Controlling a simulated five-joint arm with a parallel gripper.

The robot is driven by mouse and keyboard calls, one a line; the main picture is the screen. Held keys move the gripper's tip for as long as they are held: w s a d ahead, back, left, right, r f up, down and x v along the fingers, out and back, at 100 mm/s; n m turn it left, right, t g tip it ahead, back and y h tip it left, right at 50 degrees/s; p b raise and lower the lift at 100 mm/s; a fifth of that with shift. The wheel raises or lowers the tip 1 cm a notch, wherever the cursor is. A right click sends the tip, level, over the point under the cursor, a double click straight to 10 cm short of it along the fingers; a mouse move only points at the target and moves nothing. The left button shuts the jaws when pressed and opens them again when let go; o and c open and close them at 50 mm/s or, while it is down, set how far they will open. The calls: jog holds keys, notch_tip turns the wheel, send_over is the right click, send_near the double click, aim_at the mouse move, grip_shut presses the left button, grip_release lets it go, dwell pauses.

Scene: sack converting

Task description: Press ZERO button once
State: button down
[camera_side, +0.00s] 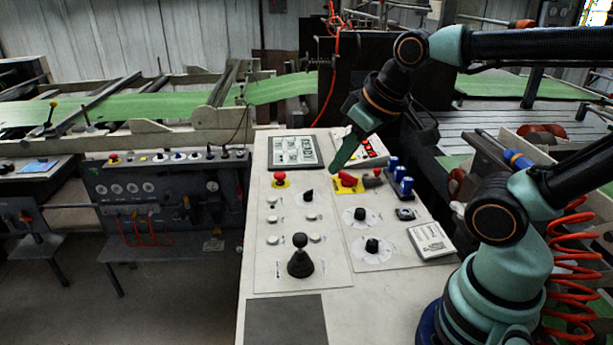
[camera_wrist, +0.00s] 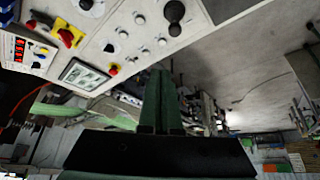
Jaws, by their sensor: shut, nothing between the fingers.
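A small unit with a red digital display (camera_side: 370,147) sits at the panel's back right, partly hidden behind my gripper in the side view. In the wrist view the red display (camera_wrist: 18,48) shows at the left edge, with small buttons beside it, one of them yellow (camera_wrist: 42,51). I cannot read any ZERO label, so I cannot tell which button it is. My gripper (camera_side: 337,166) is shut and empty, pointing down above the back of the panel, left of the display unit. Its closed fingers (camera_wrist: 160,73) also show in the wrist view, apart from the buttons.
The console has a framed screen (camera_side: 294,152), a red mushroom button (camera_side: 280,179), a red handle on yellow (camera_side: 348,180), blue switches (camera_side: 402,182), dark knobs (camera_side: 372,245) and a tall black joystick (camera_side: 300,262). Several pale buttons lie left of centre.

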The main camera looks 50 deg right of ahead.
jog(key=w+d+f+m+t, duration=0.2)
jog(key=w+d+f+m, duration=0.35)
jog(key=w, duration=0.35)
jog(key=m+t+h, duration=0.1)
jog(key=m+h, duration=0.1)
jog(key=m, duration=0.4)
send_over(311, 216)
jog(key=s, duration=0.1)
notch_tip(311, 216, down, 8)
jog(key=shift+f, duration=0.25)
jog(key=shift+a+f, duration=0.1)
jog(key=shift+f, duration=4.3)
jog(key=shift+f, duration=0.15)
jog(key=shift+a+f, duration=0.1)
jog(key=shift+f, duration=0.15)
